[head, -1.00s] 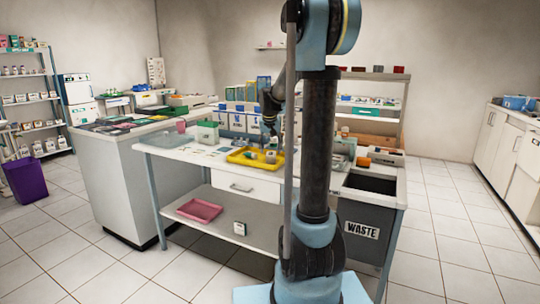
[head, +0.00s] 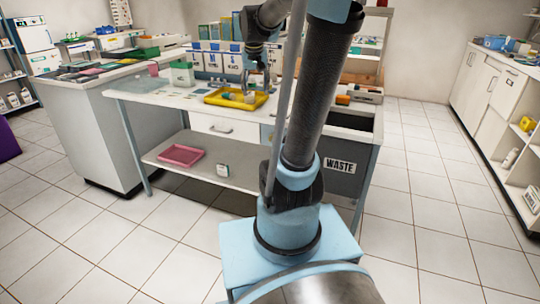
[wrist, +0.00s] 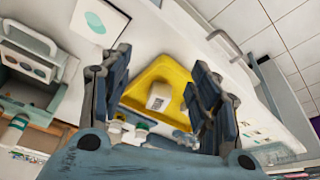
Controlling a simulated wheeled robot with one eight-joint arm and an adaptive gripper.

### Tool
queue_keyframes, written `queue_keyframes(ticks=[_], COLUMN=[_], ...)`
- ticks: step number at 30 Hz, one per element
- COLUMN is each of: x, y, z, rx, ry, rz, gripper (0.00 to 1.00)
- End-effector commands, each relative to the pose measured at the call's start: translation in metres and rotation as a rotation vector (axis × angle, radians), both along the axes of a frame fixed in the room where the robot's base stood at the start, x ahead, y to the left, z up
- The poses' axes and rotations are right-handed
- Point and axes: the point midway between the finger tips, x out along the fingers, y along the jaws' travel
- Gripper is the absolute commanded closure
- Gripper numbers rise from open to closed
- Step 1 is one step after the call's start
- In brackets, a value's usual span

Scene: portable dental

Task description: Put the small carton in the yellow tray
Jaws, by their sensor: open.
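The yellow tray (head: 213,99) stands on the white worktop. In the wrist view the tray (wrist: 178,70) lies beyond my fingers. A small white carton (wrist: 160,97) with dark print is inside the tray and seems to lie on its floor. My gripper (head: 256,86) is above the tray, pointing down. In the wrist view my gripper (wrist: 158,92) is open, with its fingers apart on either side of the carton in the picture. No contact between fingers and carton is visible.
Small bottles (wrist: 140,131) stand near the tray. White-and-blue boxes (head: 215,58) stand behind it. A green-and-white container (head: 182,74) is to its left. A pink tray (head: 181,155) and a small white box (head: 222,170) are on the lower shelf. The waste bin (head: 340,160) is at right.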

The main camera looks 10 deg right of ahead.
Motion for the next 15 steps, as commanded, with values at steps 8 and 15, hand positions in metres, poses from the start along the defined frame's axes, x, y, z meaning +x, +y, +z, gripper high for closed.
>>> queue_keyframes(ticks=[8, 15], x=[-0.100, -0.177], y=[-0.003, -0.003], z=[-0.041, -0.087], rx=[0.002, 0.008], ry=[0.046, 0.086], rz=[0.058, 0.110], gripper=[0.44, 0.44])
